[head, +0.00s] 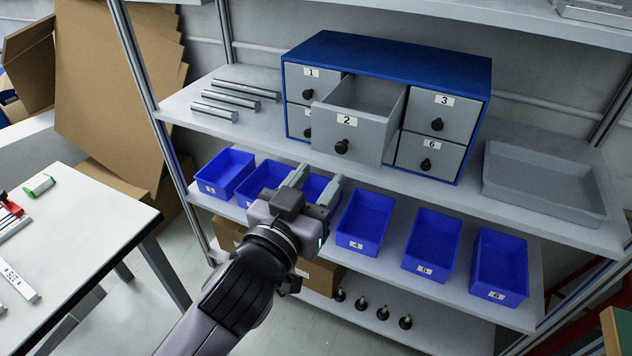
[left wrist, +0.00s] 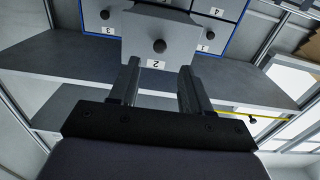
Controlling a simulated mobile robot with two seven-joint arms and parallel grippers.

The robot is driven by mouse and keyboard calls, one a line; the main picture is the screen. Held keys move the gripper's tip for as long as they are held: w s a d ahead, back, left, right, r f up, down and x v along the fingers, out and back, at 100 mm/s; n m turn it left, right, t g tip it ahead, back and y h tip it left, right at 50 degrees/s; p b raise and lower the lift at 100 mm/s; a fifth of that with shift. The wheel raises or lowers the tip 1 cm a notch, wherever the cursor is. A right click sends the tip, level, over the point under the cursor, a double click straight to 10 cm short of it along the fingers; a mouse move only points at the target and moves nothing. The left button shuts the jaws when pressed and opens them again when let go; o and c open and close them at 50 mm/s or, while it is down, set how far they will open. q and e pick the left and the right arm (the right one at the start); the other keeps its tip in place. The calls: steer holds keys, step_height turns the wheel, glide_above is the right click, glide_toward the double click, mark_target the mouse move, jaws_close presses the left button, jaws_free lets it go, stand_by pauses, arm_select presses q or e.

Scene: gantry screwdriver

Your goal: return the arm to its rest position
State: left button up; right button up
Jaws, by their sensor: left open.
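My left arm comes up from the bottom of the head view. My left gripper (head: 311,184) is open and empty, in front of the shelf with the blue bins. Its two fingers stand apart in the left wrist view (left wrist: 157,88), with nothing between them. Drawer 2 (head: 346,135) of the blue cabinet (head: 400,62) is pulled out, beyond and above the gripper; its inside looks empty where it shows. Drawer 2 also shows in the left wrist view (left wrist: 140,35), beyond the fingertips. The gripper appears apart from its knob. My right gripper is not in view.
Several blue bins (head: 365,220) line the shelf around the gripper. A grey tray (head: 545,184) and metal bars (head: 235,90) lie on the shelf above. A white table (head: 75,240) stands at left, cardboard (head: 115,85) behind it. Dark knobbed pieces (head: 383,313) stand on the lowest shelf.

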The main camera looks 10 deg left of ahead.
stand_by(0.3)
arm_select(q)
steer(key=s+a+f+g+y+p, duration=0.1)
steer(key=s+a+f+g, duration=0.1)
steer(key=s+a+f, duration=0.3)
steer(key=s+a+f+n+g+y+p, duration=0.1)
steer(key=s+a+f, duration=0.4)
steer(key=f, duration=0.8)
steer(key=s+a+f+g+y+p, duration=0.1)
steer(key=s+a+f+g, duration=0.2)
steer(key=f, duration=0.6)
steer(key=s+a, duration=0.2)
steer(key=s, duration=0.1)
steer(key=shift+s+a+f+g+y, duration=0.2)
steer(key=shift+g+y, duration=0.1)
